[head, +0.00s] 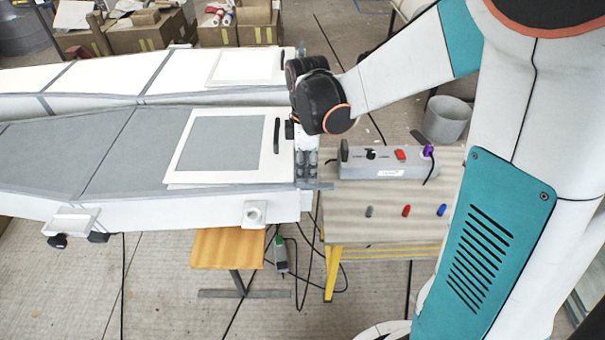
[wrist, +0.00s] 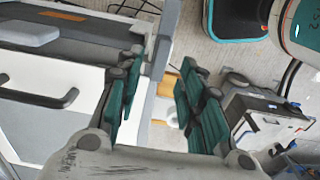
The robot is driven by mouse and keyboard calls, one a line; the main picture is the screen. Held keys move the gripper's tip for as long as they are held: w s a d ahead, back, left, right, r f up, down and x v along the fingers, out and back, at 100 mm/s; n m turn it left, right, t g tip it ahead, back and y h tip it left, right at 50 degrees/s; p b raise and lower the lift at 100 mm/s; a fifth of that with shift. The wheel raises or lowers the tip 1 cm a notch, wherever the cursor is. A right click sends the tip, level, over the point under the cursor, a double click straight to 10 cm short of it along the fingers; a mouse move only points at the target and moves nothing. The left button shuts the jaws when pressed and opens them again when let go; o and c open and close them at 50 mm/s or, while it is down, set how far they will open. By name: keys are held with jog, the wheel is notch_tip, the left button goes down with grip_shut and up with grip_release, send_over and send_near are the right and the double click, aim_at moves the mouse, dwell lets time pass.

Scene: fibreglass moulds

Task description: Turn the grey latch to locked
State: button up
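A long grey box (head: 385,164) stands on the table right of my gripper. A dark grey upright lever (head: 344,150) rises at its left end and looks like the grey latch; its locked or unlocked position cannot be read. My gripper (head: 307,165) points down just left of the box, close to the right end of the near mould. In the wrist view my gripper (wrist: 155,105) has its teal-padded fingers spread apart with nothing between them. The box (wrist: 268,122) shows right of the fingers there, partly cut off, apart from them.
The near mould (head: 95,150) carries a white-framed panel (head: 175,160) and black handle (head: 277,135). On the table (head: 385,228) lie grey (head: 369,211), red (head: 406,210) and blue (head: 441,210) pieces. The box top has black, red and purple fittings. A bucket (head: 447,118) stands behind.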

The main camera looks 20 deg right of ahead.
aim_at(306, 180)
jog(key=shift+f+b, duration=0.5)
jog(key=shift+f, duration=1.6)
grip_shut()
